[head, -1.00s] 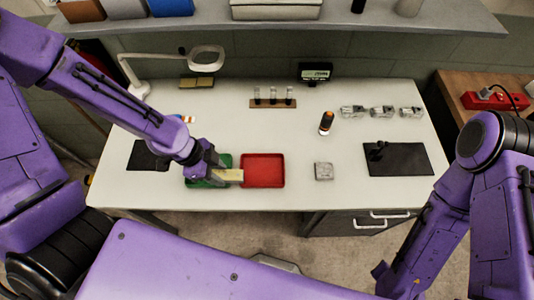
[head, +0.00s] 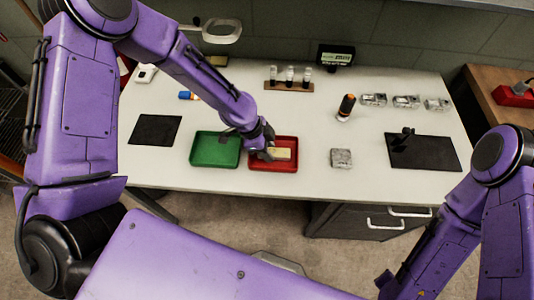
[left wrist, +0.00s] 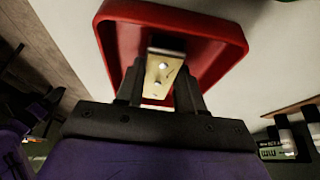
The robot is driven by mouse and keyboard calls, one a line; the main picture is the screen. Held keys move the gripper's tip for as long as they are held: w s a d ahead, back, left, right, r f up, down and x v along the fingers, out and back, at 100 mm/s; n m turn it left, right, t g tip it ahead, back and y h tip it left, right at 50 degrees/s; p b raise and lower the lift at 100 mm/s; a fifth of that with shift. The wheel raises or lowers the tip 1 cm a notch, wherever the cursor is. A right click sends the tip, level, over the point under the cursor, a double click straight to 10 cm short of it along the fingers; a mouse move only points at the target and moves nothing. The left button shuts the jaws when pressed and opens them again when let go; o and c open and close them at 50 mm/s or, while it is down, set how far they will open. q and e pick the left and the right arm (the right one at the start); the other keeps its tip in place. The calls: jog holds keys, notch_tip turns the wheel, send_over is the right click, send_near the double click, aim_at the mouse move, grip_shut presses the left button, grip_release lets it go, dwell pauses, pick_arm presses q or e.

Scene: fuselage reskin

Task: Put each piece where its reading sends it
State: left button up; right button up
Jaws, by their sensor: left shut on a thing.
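My left gripper (head: 268,151) is shut on a pale brass-coloured piece (head: 282,154) over the red tray (head: 258,166). In the left wrist view the piece (left wrist: 162,72) shows two bright round spots and sits between the fingers, inside the outline of the red tray (left wrist: 222,45); I cannot tell whether it touches the tray floor. The green tray (head: 214,150) stands empty just left of the red one. A grey square block (head: 341,158) lies right of the trays. Several silvery pieces (head: 406,102) stand in a row at the back right. My right gripper is not visible.
A small display (head: 336,57) stands behind a rack of vials (head: 289,85). An orange-and-black device (head: 346,107) stands upright mid-table. A dark mat (head: 434,152) with a small black stand lies at right, another black mat (head: 155,130) at left. A magnifier lamp (head: 221,30) is behind my left arm.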

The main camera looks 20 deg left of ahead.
pick_arm(q)
jog(key=shift+w, duration=0.3)
jog(key=shift+s+f, duration=0.1)
jog(key=shift+f, duration=0.05)
jog(key=o, duration=1.1)
jog(key=shift+s, duration=0.15)
jog(key=shift+o, duration=0.2)
jog(key=shift+r, duration=0.3)
jog(key=v, duration=1.1)
jog(key=shift+a+r+b, duration=0.3)
jog(key=shift+r+b, duration=0.05)
jog(key=shift+b, duration=0.1)
